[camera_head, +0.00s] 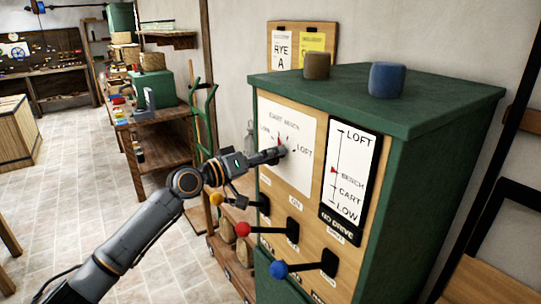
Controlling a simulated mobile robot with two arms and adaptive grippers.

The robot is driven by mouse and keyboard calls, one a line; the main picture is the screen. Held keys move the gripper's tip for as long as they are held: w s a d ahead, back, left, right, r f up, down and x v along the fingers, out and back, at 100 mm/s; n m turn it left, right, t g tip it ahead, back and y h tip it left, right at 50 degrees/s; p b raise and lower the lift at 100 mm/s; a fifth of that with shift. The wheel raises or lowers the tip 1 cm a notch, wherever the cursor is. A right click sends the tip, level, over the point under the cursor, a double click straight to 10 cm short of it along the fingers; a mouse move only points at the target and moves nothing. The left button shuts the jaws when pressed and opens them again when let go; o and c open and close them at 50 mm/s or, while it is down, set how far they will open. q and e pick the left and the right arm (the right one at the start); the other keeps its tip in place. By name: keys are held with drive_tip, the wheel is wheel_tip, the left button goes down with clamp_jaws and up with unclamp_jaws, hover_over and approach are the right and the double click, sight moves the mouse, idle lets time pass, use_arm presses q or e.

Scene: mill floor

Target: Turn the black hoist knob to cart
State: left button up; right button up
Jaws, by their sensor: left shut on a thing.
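The black hoist knob (283,150) sits on a white dial plate (286,174) on the front of a green cabinet (418,105). Labels for cart and bench run along the top of the dial, with loft at its right. My left gripper (275,155) reaches in from the left and is shut on the knob, hiding much of it. I cannot tell clearly which label the knob points to. On the black-framed height gauge (350,175), the red pointer is beside the bench mark, above cart. My right gripper is not in view.
Levers with yellow (216,198), red (243,229) and blue (279,269) balls stick out below the dial, close to my left arm. A brown cup (316,65) and a blue cup (387,79) stand on the cabinet. The tiled floor at left is mostly open.

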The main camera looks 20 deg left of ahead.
use_arm(q)
drive_tip(key=shift+r, duration=0.1)
drive_tip(key=o, duration=1.1)
drive_tip(key=shift+o, duration=0.2)
drive_tip(key=v, duration=1.2)
drive_tip(key=shift+a, duration=0.1)
